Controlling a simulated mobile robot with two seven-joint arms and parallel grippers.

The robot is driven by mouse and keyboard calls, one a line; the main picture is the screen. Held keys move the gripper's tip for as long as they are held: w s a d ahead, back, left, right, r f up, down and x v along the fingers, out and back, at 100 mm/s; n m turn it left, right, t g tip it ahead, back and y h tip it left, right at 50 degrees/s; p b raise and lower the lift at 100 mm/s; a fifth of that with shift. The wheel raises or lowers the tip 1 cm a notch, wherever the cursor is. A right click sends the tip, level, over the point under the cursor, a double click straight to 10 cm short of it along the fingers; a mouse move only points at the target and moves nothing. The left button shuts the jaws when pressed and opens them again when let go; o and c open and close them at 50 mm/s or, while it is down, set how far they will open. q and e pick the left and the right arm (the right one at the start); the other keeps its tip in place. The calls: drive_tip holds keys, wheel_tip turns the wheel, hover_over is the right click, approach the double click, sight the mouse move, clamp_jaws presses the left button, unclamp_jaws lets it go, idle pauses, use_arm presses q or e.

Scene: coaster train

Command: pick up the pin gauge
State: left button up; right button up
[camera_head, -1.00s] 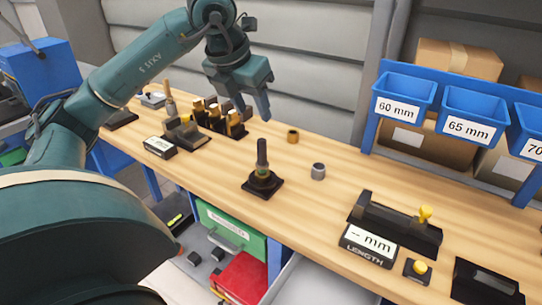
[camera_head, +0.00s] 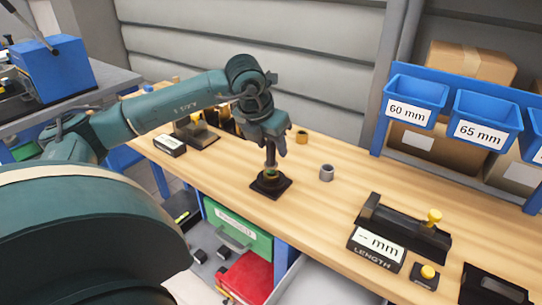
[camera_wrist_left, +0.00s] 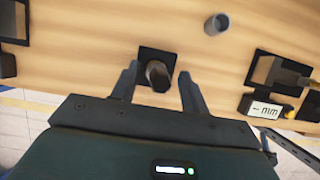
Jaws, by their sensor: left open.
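The pin gauge (camera_head: 270,156) stands upright in a black square base (camera_head: 271,185) on the wooden bench, a dark cylindrical handle on top. In the left wrist view the pin gauge (camera_wrist_left: 157,75) is seen from above, between the two fingers. My left gripper (camera_head: 275,150) is open, pointing down around the top of the pin gauge; in the left wrist view its fingers (camera_wrist_left: 157,83) stand apart on either side of it. I cannot tell whether a finger touches it. My right gripper is not in view.
A grey ring (camera_head: 326,173) stands right of the base and a brass ring (camera_head: 302,137) behind it. A length gauge (camera_head: 402,228) with a display sits at the right. Blue bins (camera_head: 416,99) hang at the back right. The bench between holds clear wood.

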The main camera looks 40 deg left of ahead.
use_arm(q)
drive_tip(key=shift+w+f, duration=0.15)
drive_tip(key=shift+f, duration=0.15)
drive_tip(key=shift+c, duration=0.4)
clamp_jaws()
